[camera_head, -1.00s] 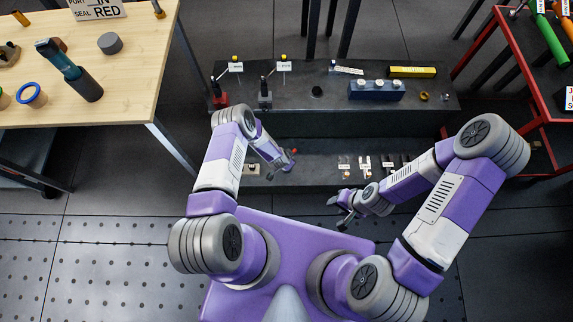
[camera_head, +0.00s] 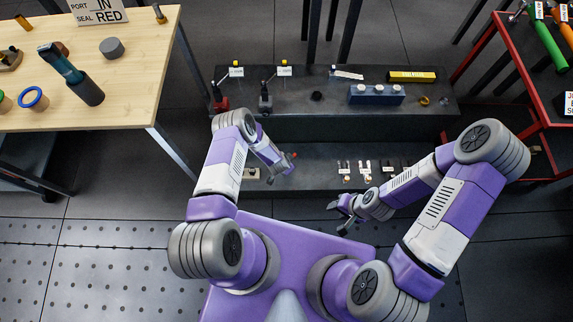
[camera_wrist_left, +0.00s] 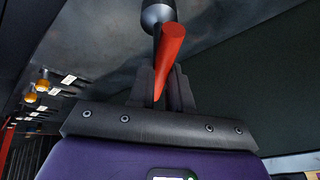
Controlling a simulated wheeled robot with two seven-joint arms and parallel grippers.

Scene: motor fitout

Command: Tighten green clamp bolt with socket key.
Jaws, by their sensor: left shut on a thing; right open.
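My left gripper (camera_wrist_left: 165,88) is shut on a red-handled tool, taken to be the socket key (camera_wrist_left: 170,50). My right gripper (camera_head: 343,210) is open and empty in front of the lower shelf. A red-based stand (camera_head: 218,98) and a dark stand (camera_head: 265,98) with yellow tops and white labels are on the upper shelf. I cannot make out the green clamp bolt.
The dark upper shelf (camera_head: 330,122) also carries a blue block (camera_head: 376,95), a yellow box (camera_head: 412,76) and a brass ring (camera_head: 424,101). Small parts (camera_head: 366,168) sit on the lower shelf. A wooden table (camera_head: 130,85) stands left, a red-framed rack (camera_head: 480,45) right.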

